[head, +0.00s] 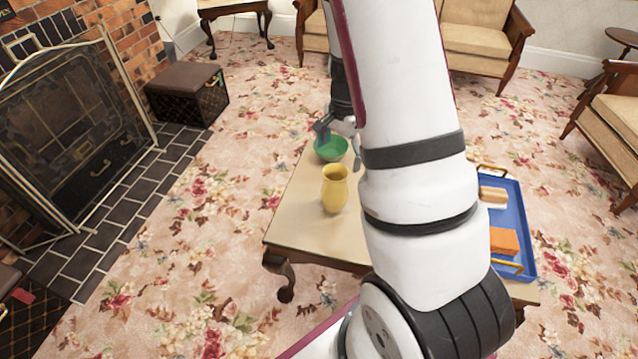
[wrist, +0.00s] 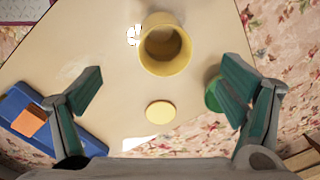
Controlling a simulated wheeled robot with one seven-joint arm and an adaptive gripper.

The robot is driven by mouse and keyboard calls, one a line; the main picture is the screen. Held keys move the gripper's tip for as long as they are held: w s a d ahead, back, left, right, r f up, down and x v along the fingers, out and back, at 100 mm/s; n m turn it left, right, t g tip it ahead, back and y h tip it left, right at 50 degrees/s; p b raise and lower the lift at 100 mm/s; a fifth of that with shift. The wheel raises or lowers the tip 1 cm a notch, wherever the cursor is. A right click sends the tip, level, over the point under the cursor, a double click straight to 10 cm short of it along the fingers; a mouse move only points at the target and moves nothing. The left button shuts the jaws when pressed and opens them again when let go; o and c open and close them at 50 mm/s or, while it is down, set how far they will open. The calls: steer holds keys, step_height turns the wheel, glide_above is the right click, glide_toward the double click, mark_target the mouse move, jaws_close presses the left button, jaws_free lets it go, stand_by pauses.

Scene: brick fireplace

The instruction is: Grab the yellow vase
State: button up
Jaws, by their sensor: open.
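The yellow vase (head: 335,190) stands upright on the low table (head: 297,228), near its left side in the head view. In the wrist view the vase (wrist: 165,52) is seen from above, its round mouth near the top centre. My gripper (head: 338,142) is behind the vase in the head view, over the green bowl. In the wrist view my gripper (wrist: 162,85) is open, its two fingers wide apart with nothing held between them. The vase lies ahead of the fingertips, apart from them.
The green bowl (head: 331,150) sits behind the vase and beside the right finger in the wrist view (wrist: 212,95). A flat yellow disc (wrist: 160,112) shows between the fingers. A blue tray (head: 512,222) with an orange block (head: 503,240) lies at right. My arm hides the table's middle.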

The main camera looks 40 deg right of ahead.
mark_target(336, 173)
steer(key=f+b, duration=0.1)
steer(key=f, duration=0.4)
steer(key=f+b, duration=0.1)
steer(key=f, duration=0.2)
steer(key=shift+w+f+b, duration=0.25)
steer(key=shift+w+b, duration=0.05)
steer(key=shift+w+d+f+b, duration=0.1)
steer(key=shift+f+b, duration=0.5)
steer(key=shift+f, duration=0.75)
steer(key=shift+w+d+f+b, duration=0.1)
steer(key=shift+f+b, duration=0.45)
steer(key=shift+f, duration=0.8)
steer(key=shift+a+r, duration=0.1)
steer(key=c, duration=1.5)
